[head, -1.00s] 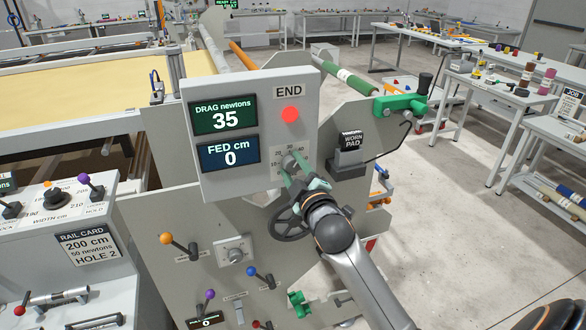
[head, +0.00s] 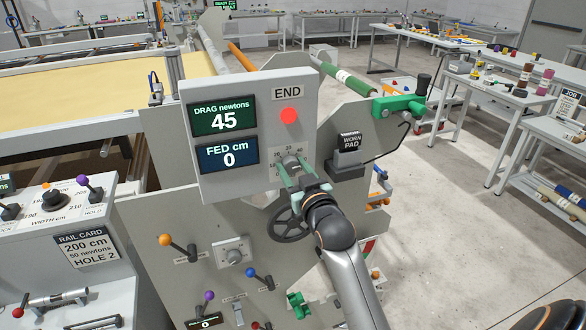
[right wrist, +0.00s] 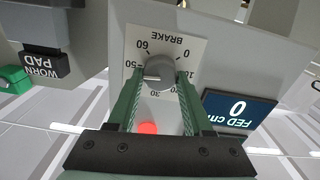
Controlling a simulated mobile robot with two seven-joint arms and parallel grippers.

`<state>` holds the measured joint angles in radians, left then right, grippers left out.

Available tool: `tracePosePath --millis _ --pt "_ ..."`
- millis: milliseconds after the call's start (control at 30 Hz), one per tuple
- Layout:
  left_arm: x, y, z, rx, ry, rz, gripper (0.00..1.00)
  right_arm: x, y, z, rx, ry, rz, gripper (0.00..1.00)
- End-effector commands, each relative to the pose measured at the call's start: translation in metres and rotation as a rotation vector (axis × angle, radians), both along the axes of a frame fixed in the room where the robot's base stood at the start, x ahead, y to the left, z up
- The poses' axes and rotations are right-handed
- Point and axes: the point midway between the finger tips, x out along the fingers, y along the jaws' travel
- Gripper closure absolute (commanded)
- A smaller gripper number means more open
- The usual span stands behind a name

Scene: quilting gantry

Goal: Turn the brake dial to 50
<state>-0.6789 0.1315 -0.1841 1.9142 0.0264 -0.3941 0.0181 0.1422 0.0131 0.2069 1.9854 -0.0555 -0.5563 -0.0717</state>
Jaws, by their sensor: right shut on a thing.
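The brake dial (right wrist: 159,72) is a round grey knob on a white scale plate, seen upside down in the right wrist view. Its pale pointer mark lies toward the 50 side, a little short of the 50 label. In the head view the dial (head: 290,164) sits low on the grey display box. My right gripper (right wrist: 158,100) is shut on the dial, one green finger on each side. The DRAG display (head: 223,116) reads 45 newtons. My left gripper is not in view.
The FED display (head: 230,158) reads 0 cm. A red END button (head: 289,116) sits above the dial. A black handwheel (head: 290,224) is just below my gripper. The worn pad block (head: 347,166) and green clamp (head: 400,104) stand to the right. The rail card (head: 87,248) says 50 newtons.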

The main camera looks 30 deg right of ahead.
Motion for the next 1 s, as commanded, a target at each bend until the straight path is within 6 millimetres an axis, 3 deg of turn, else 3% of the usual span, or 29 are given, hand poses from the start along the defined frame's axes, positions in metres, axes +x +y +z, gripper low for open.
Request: tracePosePath --millis 767,800,1000 --pt "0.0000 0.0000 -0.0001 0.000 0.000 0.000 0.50 -0.0001 -0.0003 -0.0009 0.102 -0.022 0.001 1.00" --pt "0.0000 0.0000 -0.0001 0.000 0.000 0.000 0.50 -0.0001 -0.0003 -0.0009 0.102 -0.022 0.001 0.46" --pt "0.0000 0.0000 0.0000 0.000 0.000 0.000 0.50 -0.0001 -0.0003 -0.0006 0.100 -0.023 0.000 0.24"
